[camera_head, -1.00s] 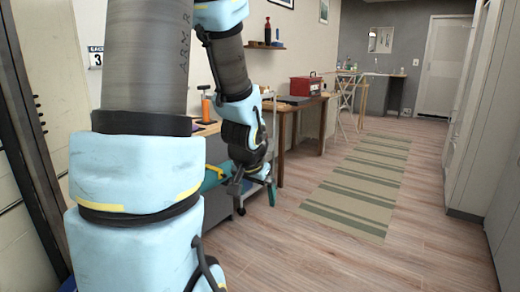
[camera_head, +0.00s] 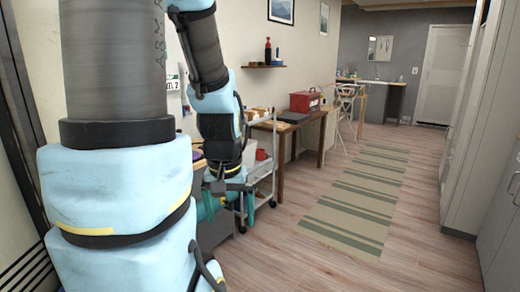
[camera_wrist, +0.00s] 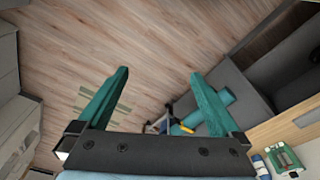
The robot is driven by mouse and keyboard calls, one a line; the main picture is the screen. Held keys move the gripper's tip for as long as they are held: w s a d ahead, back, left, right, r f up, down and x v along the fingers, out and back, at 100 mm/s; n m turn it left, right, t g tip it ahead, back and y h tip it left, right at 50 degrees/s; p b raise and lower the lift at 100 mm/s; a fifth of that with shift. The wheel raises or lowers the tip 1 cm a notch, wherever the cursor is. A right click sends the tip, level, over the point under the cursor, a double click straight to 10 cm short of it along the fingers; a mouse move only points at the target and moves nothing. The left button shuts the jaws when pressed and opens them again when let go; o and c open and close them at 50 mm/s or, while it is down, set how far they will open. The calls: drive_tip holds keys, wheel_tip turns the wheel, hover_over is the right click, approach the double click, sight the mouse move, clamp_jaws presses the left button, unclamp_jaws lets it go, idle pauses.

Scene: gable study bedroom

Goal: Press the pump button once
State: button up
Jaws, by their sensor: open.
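My gripper (camera_head: 228,207) is low beside the desk on the left, in front of the white cart. In the wrist view my gripper (camera_wrist: 160,74) has its two teal fingers wide apart, with nothing between them but the floor beyond. I cannot make out a pump button in either view. At the lower right of the wrist view, a small green-and-white thing (camera_wrist: 285,158) and a blue thing (camera_wrist: 261,168) lie on a wooden top; I cannot tell what they are. My arm hides much of the desk in the head view.
A white cart (camera_head: 264,170) stands beside a wooden table with a red toolbox (camera_head: 304,101). A wall shelf (camera_head: 264,67) holds a dark bottle (camera_head: 268,50). A striped rug (camera_head: 355,200) lies on open floor. Cabinets (camera_head: 460,140) line the right. A teal cylinder (camera_wrist: 220,104) is near the right finger.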

drive_tip(key=shift+r+p, duration=0.3)
drive_tip(key=shift+r, duration=0.6)
clamp_jaws()
idle(1.0)
